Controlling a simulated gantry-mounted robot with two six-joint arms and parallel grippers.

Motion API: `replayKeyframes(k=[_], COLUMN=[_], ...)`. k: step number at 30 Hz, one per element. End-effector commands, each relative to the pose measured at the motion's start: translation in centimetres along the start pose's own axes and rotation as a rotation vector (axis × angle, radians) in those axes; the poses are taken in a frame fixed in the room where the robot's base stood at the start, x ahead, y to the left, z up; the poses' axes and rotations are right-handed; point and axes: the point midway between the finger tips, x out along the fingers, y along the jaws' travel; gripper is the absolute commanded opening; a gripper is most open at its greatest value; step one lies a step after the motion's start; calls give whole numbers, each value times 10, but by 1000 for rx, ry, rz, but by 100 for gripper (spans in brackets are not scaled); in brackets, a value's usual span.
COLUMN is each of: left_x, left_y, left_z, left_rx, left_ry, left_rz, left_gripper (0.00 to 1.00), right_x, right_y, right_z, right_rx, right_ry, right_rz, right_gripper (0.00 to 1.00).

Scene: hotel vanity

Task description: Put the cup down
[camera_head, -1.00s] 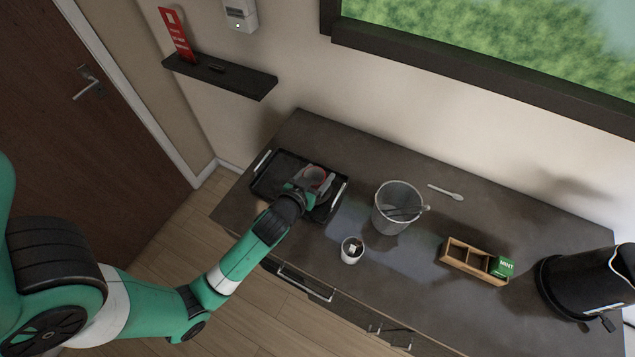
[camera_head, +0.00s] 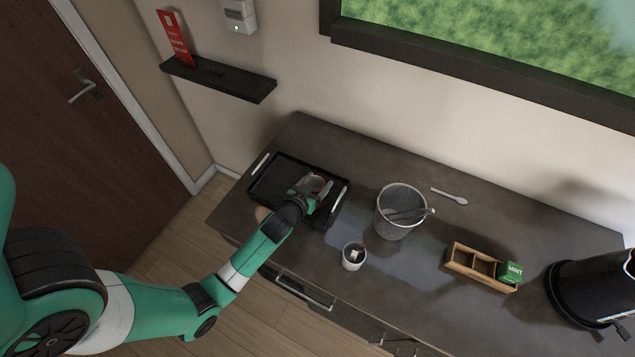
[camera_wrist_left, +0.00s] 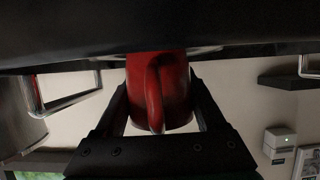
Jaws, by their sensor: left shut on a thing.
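My left gripper (camera_head: 311,187) is over the black tray (camera_head: 268,190) at the left end of the vanity top. It is shut on a red cup (camera_head: 319,180), of which the head view shows only a little past the fingers. In the left wrist view the red cup (camera_wrist_left: 160,92) sits between the two fingers with its handle facing the camera. The cup is at the tray, but I cannot tell whether it touches the tray floor. My right gripper is not in view.
A metal bucket with tongs (camera_head: 400,213) stands right of the tray. A small white cup (camera_head: 354,256) is in front of it. A spoon (camera_head: 449,196), a wooden box (camera_head: 474,264) with a green packet (camera_head: 511,272), and a black kettle (camera_head: 590,290) are further right.

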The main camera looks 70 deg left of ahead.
Motion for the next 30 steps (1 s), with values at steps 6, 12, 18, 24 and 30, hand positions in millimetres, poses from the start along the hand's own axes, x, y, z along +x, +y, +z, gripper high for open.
replayKeyframes(k=[6,12,18,24,30], left_x=[1,0,-15,-63,-105], left_y=[0,0,0,0,1], left_z=[2,2,-1,-1,0], left_rx=[0,0,2,3,3], left_ry=[-1,-1,-3,-2,-2], left_rz=[0,0,0,2,2], left_gripper=[100,100,100,100,100], right_x=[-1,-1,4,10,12], right_y=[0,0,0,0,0], right_z=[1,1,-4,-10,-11], right_rx=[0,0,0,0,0], right_ry=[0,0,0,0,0], right_rz=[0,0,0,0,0], right_gripper=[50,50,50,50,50])
